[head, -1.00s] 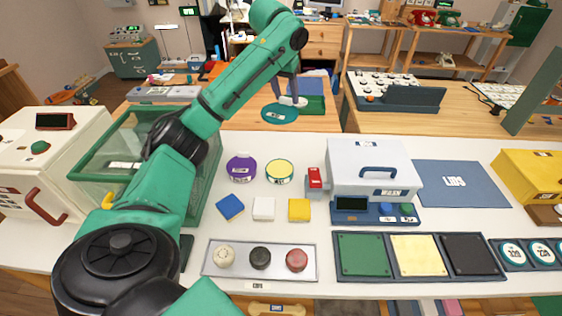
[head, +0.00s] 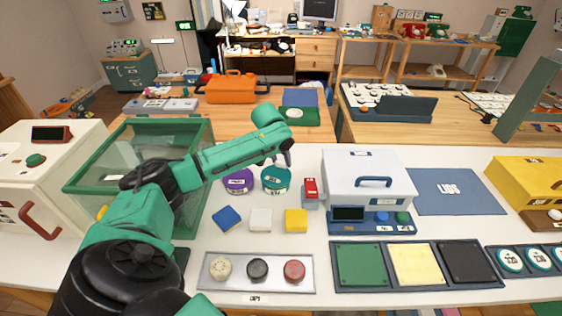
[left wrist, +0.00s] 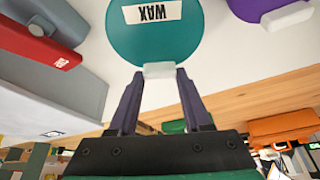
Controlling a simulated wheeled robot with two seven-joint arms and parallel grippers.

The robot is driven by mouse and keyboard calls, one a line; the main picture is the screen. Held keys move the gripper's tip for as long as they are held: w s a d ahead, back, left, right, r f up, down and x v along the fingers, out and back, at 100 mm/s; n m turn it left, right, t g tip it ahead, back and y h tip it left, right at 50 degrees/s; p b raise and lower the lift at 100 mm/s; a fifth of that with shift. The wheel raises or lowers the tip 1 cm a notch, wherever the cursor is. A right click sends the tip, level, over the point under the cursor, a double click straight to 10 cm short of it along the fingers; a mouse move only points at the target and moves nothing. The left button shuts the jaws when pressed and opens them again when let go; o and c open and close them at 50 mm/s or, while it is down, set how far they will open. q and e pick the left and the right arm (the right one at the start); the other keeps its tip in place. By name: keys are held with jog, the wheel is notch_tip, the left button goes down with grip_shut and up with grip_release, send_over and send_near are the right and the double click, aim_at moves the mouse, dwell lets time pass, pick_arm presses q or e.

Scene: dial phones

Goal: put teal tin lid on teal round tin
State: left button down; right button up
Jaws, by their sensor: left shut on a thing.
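The teal tin lid (head: 276,173), a flat disc with a white label, is over the teal round tin (head: 277,190) in the head view. The lid hides the tin's open top. I cannot tell whether the lid rests on the rim or is just above it. My left gripper (head: 287,160) is shut on the lid's pale tab at its far side. In the left wrist view the fingertips (left wrist: 159,72) pinch that tab, and the lid (left wrist: 150,42) shows its WAX label and hides the tin. My right gripper is not in view.
A purple tin (head: 238,181) stands close on the left, and a red block (head: 311,187) and white machine (head: 368,175) on the right. Blue, white and yellow blocks lie in front. A green-framed glass case (head: 140,160) is left, beneath my arm.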

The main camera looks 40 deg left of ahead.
aim_at(275, 176)
pick_arm(q)
jog(key=shift+f, duration=0.55)
jog(key=shift+c, duration=1.7)
grip_release()
jog(key=v, duration=1.2)
jog(key=shift+b, duration=0.4)
